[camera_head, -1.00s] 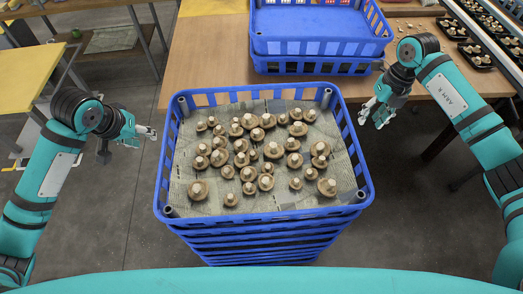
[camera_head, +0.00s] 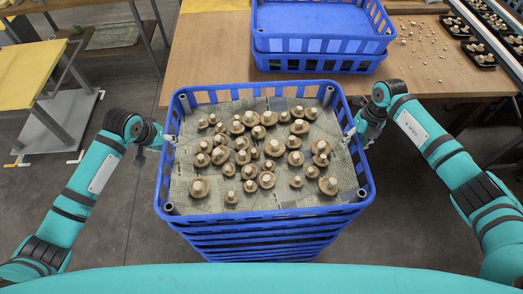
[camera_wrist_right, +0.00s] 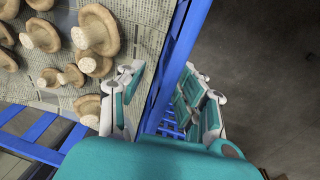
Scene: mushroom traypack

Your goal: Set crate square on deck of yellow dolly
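A blue slatted crate (camera_head: 262,213), lined with printed paper and holding several brown mushrooms, sits on top of a stack of blue crates (camera_head: 262,245). Its wall also shows in the right wrist view (camera_wrist_right: 178,55). My left gripper (camera_head: 168,139) is at the crate's left rim; whether its fingers press on the wall is too small to tell. My right gripper (camera_head: 352,135) is at the right rim. In the right wrist view its open fingers (camera_wrist_right: 163,105) straddle the wall, one inside and one outside, with gaps visible. A yellow deck (camera_head: 28,75) stands at the left over a grey base.
A wooden table (camera_head: 215,60) lies behind the stack, bearing empty blue crates (camera_head: 318,62), loose mushrooms and black trays (camera_head: 480,50). Grey floor is clear between deck and stack.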

